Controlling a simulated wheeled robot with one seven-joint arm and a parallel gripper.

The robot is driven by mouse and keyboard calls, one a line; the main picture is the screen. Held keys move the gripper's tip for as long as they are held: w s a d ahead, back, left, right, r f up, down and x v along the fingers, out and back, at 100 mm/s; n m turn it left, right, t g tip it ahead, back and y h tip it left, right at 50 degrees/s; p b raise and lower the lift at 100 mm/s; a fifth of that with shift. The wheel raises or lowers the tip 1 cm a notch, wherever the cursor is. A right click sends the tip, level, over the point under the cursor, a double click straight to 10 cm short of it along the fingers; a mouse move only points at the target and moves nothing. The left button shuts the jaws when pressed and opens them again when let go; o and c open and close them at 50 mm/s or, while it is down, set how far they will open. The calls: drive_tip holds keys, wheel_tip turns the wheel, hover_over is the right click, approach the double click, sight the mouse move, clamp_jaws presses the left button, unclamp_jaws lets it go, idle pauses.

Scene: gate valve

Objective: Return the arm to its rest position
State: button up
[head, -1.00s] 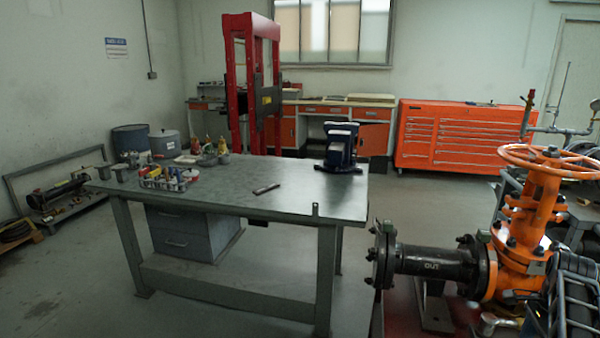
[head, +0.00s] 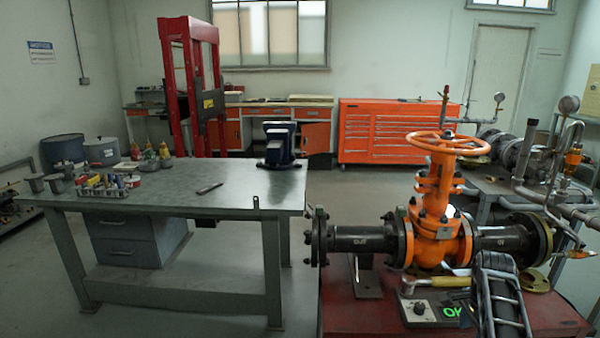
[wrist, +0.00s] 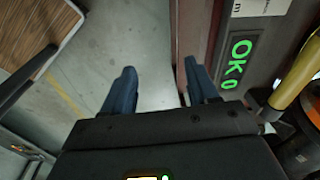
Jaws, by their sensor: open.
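My gripper (wrist: 160,72) is open and empty in the wrist view, with its two dark blue fingers apart above the floor. The orange gate valve (head: 433,205) stands at the right in the head view, with its orange handwheel (head: 447,143) on top and black pipe on both sides. My gripper is clear of the handwheel, which does not show in the wrist view. A panel with a green OK display (head: 452,311) sits in front of the valve; the display also shows in the wrist view (wrist: 238,62), right of my fingers. My fingertips cannot be made out in the head view.
The valve stands on a red bench (head: 350,312). A yellow handle (head: 450,282) lies by the panel and is close at the right in the wrist view. A grey worktable (head: 230,200) with a blue vise (head: 278,145) stands left. Pipes and gauges crowd the right.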

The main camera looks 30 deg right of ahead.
drive_tip(key=s+a+f+n+h, duration=0.2)
drive_tip(key=s+a+f+n, duration=0.15)
drive_tip(key=a+f, duration=0.2)
drive_tip(key=s+a+n+t+h, duration=0.1)
drive_tip(key=s+a+n+t, duration=0.35)
drive_tip(key=a, duration=0.45)
drive_tip(key=s+a+n+t+h, duration=0.1)
drive_tip(key=s+a+n+t, duration=0.2)
drive_tip(key=s+a+n, duration=0.4)
drive_tip(key=s+a+r+n+t+y, duration=0.2)
drive_tip(key=s+a+r, duration=0.4)
drive_tip(key=a+r, duration=0.4)
drive_tip(key=s+a+r+n+t+y, duration=0.3)
drive_tip(key=s+a+r+n+t, duration=0.2)
drive_tip(key=a+r, duration=0.5)
wheel_tip(320, 180, up, 6)
drive_tip(key=shift+s+a+r+n, duration=0.1)
drive_tip(key=shift+s+a+n, duration=0.2)
drive_tip(key=shift+s+n, duration=0.35)
